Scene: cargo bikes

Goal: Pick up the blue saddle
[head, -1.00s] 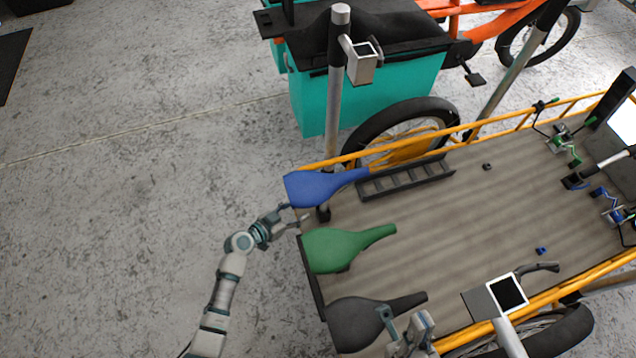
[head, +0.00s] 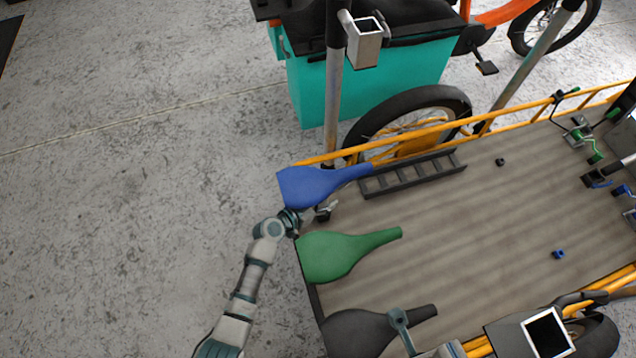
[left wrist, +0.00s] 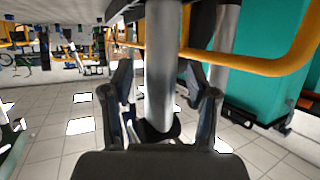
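The blue saddle (head: 312,185) lies at the far left corner of the cargo bed, its nose pointing right. My left gripper (head: 322,212) reaches in from the left, just under the saddle's near edge and partly hidden by it. In the left wrist view the two fingers of my left gripper (left wrist: 162,105) are apart, with a grey metal post (left wrist: 161,65) standing between them. I cannot tell whether they touch the post. Part of my right gripper (head: 398,318) shows over the black saddle, and its fingers cannot be made out clearly.
A green saddle (head: 338,256) and a black saddle (head: 352,332) lie nearer on the cargo bed (head: 480,235). A yellow rail (head: 490,130) and a black slotted rack (head: 415,174) border the far side. A teal box (head: 400,90) stands behind. Left floor is clear.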

